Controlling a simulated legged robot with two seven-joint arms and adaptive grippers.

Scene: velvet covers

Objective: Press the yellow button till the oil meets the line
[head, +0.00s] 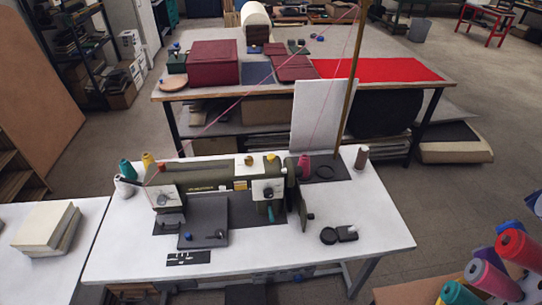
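An olive-green sewing machine (210,184) stands on a white table (370,225) in the head view. A small yellow piece (270,156) sits on top of the machine's right end; it looks like the yellow button, but it is too small to be sure. A cream block with a small dark spot (244,161) is on the machine's top left of it. A yellow patch (240,184) shows on the machine's front. I cannot make out an oil level or a line. Neither of my grippers is in view.
Thread cones (126,169) stand at the machine's left, a pink cone (304,165) and a brown one (361,157) at its right. A dark round item (329,236) lies at the front right. More thread spools (492,279) fill the lower right corner. The table's right side is mostly clear.

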